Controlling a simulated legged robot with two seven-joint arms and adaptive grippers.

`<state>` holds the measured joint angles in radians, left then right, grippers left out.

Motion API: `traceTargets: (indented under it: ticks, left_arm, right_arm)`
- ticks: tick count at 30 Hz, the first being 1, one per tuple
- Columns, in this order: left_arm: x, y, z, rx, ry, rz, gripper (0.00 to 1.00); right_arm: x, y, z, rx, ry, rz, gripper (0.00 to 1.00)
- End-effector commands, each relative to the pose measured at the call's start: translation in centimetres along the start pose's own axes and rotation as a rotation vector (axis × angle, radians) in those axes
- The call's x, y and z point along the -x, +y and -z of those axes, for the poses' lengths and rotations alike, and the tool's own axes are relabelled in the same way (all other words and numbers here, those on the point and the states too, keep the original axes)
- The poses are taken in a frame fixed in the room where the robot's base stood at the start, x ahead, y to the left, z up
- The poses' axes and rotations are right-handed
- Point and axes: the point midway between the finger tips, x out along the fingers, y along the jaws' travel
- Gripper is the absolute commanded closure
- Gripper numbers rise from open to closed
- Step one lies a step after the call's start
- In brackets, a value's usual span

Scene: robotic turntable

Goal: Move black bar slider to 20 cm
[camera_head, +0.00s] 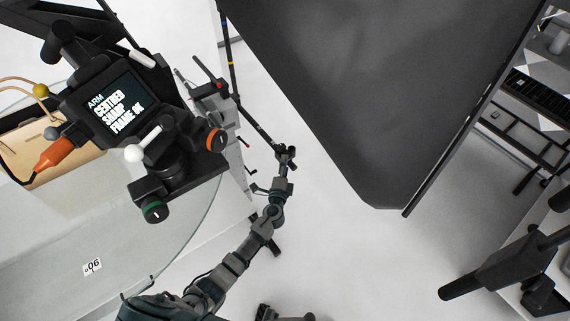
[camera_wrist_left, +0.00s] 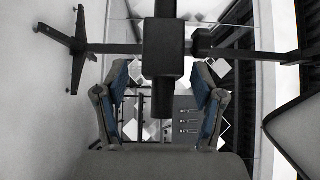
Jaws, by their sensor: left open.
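A thin black bar (camera_head: 231,65) with yellow and blue bands runs down from the top edge in the head view. A dark rod continues toward my left gripper (camera_head: 287,152). In the left wrist view, my left gripper (camera_wrist_left: 160,72) has its two blue-grey fingers spread wide. A black block (camera_wrist_left: 163,48), which looks like the slider, shows between them on a horizontal black bar (camera_wrist_left: 115,48). I cannot tell whether the fingers touch it. No 20 cm mark is readable. My right gripper is not seen.
A device with a text screen (camera_head: 122,102) and coloured knobs stands over a round glass turntable (camera_head: 45,240) at the left. A large dark panel (camera_head: 370,90) fills the upper middle. Black frames (camera_head: 505,265) stand at the right. Pale floor (camera_head: 350,260) is clear between.

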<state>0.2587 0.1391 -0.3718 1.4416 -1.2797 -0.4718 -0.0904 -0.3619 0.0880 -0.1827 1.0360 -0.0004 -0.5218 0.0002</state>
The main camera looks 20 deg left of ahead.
Motion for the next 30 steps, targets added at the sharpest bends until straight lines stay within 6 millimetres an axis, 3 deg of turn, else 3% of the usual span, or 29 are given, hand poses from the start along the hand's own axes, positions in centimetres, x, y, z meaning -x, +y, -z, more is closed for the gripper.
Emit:
traceTargets:
  ticks: [11,13,20,30]
  left_arm:
    - [-0.9,-0.1,0.1,0.001,0.001,0.000,0.31]
    - [-0.9,-0.1,0.1,0.001,0.001,0.000,0.41]
    - [-0.9,0.0,0.0,0.000,0.001,-0.001,0.99]
    - [-1.7,0.3,-0.8,0.000,0.000,-0.003,1.00]
  right_arm:
    - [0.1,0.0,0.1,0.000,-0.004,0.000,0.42]
    - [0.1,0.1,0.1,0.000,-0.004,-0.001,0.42]
    - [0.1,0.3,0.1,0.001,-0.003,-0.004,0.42]
    - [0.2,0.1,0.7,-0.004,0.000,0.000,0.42]
